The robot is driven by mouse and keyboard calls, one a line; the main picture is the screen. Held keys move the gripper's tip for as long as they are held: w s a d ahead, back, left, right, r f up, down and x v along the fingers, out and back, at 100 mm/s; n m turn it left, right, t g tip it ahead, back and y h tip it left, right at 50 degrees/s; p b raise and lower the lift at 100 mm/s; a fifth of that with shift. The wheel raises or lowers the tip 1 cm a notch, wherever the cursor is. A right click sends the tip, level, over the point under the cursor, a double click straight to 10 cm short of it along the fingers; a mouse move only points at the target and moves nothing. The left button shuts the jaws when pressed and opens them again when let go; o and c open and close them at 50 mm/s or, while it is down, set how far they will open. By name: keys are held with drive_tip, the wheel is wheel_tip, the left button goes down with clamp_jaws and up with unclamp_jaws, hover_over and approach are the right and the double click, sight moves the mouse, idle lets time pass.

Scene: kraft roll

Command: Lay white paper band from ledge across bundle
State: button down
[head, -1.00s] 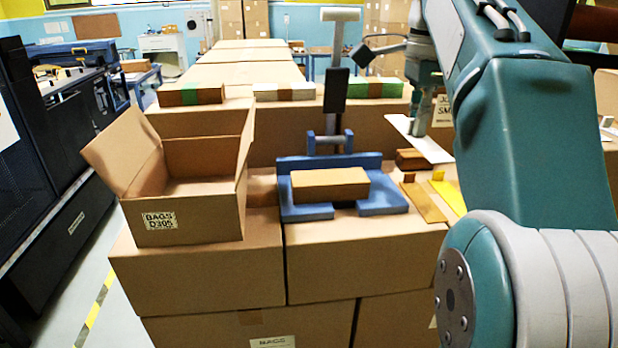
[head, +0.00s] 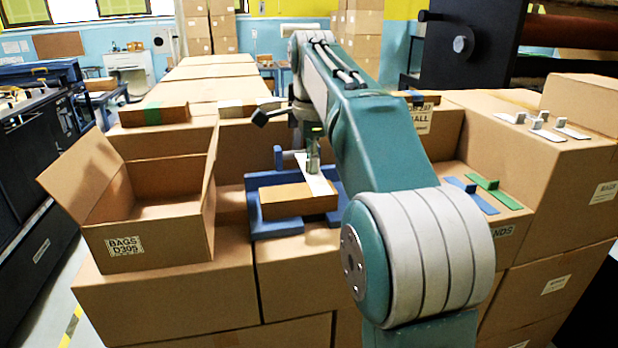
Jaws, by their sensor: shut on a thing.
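The brown bundle (head: 288,200) lies in a blue cradle (head: 268,231) on top of the stacked cartons, left of my arm. My gripper (head: 313,168) is above the bundle's far right part and is shut on the white paper band (head: 318,184). The band runs front to back over the bundle, its near end above the bundle's top. I cannot tell whether it touches the bundle. My gripper hides part of the band, and my arm hides the cradle's right side.
An open carton (head: 160,240) stands left of the cradle. To the right, blue (head: 473,193) and green (head: 494,191) bands lie on a carton ledge. Several pale tabbed strips (head: 545,128) lie on a higher carton. A blue post (head: 278,158) rises behind the cradle.

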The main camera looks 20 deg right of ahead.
sight(310, 188)
drive_tip(key=f, duration=0.3)
drive_tip(key=shift+w+f, duration=0.25)
drive_tip(key=shift+a, duration=0.25)
drive_tip(key=shift+f, duration=0.15)
drive_tip(key=c, duration=0.8)
unclamp_jaws()
drive_tip(key=shift+d, duration=0.15)
wheel_tip(310, 188, up, 7)
drive_tip(key=shift+r, duration=0.35)
